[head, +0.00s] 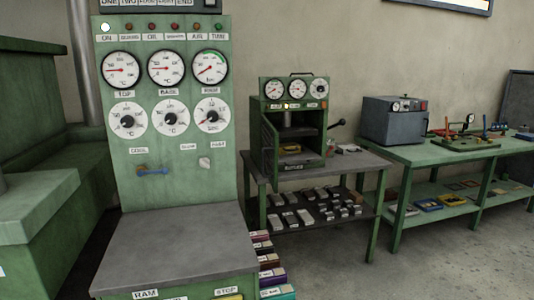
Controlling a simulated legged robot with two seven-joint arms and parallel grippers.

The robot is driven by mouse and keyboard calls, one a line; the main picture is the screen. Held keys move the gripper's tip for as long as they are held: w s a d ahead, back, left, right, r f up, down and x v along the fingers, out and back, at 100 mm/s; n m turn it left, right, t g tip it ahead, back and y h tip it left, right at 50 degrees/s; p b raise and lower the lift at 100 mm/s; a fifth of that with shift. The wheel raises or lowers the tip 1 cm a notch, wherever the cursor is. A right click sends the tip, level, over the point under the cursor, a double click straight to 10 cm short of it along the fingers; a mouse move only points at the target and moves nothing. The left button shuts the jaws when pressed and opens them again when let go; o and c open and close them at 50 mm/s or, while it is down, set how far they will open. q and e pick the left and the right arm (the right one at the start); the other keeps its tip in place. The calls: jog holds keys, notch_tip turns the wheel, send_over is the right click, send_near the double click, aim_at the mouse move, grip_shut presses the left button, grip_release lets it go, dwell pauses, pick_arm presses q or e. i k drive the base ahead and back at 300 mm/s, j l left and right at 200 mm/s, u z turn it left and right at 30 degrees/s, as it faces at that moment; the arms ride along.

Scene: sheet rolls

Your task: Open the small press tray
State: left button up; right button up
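The small press (262,150) is a green box-shaped machine with three gauges on top, standing on a grey-topped bench right of centre. Its front is open, and a dark chamber shows inside. A small yellowish item (290,149) sits low in that chamber; I cannot tell whether it is the tray or something on it. A dark lever with a round knob (338,124) sticks out on the press's right side. A label plate (291,166) is on its lower front. Neither of my grippers is in view.
A large green control panel (170,190) with dials and a grey ledge (175,250) stands closer, left of the press. The bench (358,170) holds metal blocks on its lower shelf. A green table (420,151) with a grey box oven (385,125) stands right. Floor at lower right is clear.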

aim_at(306, 157)
jog(key=i+l+z, duration=0.4)
jog(key=i+z, duration=0.4)
jog(key=i, duration=0.2)
